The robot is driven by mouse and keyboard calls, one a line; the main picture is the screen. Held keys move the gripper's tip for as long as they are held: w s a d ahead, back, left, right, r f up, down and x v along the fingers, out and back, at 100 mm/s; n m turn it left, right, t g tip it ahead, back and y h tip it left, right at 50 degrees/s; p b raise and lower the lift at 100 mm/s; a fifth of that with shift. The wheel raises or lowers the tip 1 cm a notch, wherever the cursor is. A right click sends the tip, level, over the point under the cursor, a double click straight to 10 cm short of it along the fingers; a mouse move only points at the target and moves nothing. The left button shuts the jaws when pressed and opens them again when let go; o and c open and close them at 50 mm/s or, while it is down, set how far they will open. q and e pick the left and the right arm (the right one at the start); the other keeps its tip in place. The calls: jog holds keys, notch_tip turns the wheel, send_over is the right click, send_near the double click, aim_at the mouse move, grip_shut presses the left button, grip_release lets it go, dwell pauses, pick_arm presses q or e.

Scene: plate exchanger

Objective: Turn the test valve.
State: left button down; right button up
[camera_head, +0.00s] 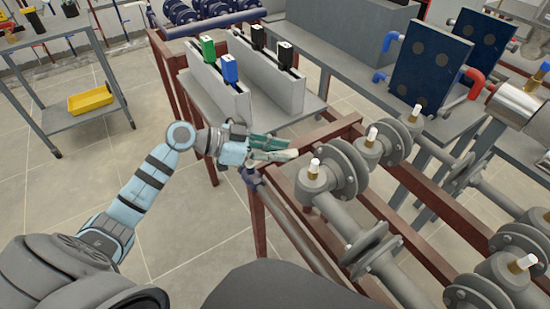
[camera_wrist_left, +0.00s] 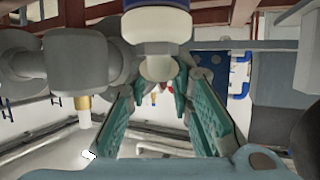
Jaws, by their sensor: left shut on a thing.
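My left gripper (camera_head: 275,149) reaches in from the left, at the near end of the red-brown pipe frame. In the left wrist view its green fingers (camera_wrist_left: 157,98) are closed in on either side of a pale round knob. In the head view a small dark blue fitting (camera_head: 252,178) shows just below the gripper. The fingers hide most of the valve there, so its turn angle cannot be told. My right gripper is not in view.
Grey flanged pipes with white-tipped stems (camera_head: 313,167) run close to the right of the gripper. A bench (camera_head: 197,92) with green, blue and black-topped units stands behind it. A cart with a yellow tray (camera_head: 90,102) is far left. Open floor lies left.

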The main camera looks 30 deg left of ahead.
aim_at(248, 161)
pick_arm(q)
jog(key=c, duration=1.4)
grip_release()
jog(key=shift+s+a, duration=0.1)
jog(key=v, duration=0.7)
jog(key=shift+a+r, duration=0.1)
jog(key=shift+r, duration=0.05)
